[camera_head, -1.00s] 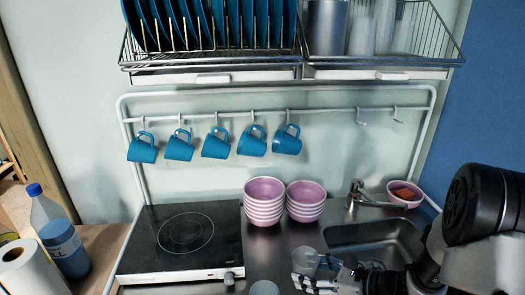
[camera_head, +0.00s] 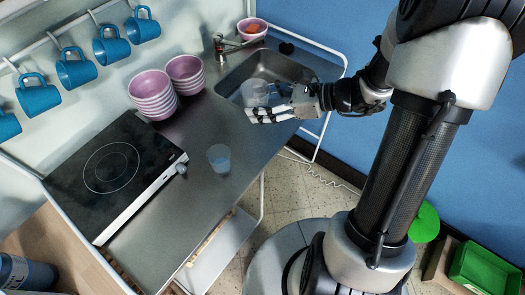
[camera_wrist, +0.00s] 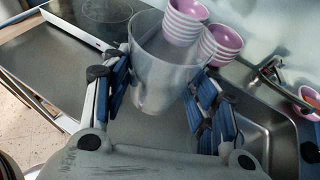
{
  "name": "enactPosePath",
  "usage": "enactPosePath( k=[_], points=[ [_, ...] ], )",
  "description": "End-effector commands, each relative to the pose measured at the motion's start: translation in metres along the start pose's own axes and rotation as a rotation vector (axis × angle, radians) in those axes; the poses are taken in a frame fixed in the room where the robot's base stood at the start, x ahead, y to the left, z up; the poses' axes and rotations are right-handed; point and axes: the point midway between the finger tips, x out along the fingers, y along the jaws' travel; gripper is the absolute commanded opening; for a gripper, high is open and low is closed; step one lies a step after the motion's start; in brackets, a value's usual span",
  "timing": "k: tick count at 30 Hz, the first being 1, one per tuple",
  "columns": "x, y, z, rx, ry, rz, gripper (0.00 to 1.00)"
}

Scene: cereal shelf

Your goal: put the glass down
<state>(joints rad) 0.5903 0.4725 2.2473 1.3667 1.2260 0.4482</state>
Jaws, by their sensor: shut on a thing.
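A clear glass (camera_head: 254,93) is held by my gripper (camera_head: 268,107) at the sink's front edge. In the wrist view the same glass (camera_wrist: 160,75) stands between the two blue-padded fingers, which press on its sides. It looks roughly upright and empty. Whether its base touches the counter is hidden. A second clear glass (camera_head: 219,158) with a bluish tint stands on the steel counter (camera_head: 195,195), nearer the front edge and apart from my gripper.
The sink (camera_head: 262,72) lies behind the held glass, with a faucet (camera_head: 228,46) at its back. Pink striped bowls (camera_head: 153,97) are stacked near the wall. A black cooktop (camera_head: 110,172) is at left. Blue mugs (camera_head: 76,69) hang above. Counter between cooktop and second glass is clear.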

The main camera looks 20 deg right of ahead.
Motion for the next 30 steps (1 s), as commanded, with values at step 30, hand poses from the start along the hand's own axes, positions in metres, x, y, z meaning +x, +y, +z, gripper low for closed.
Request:
enactPosePath(
  k=[30],
  points=[
    [0.073,0.001,-0.173,0.004,0.000,0.001,0.23]
  ],
)
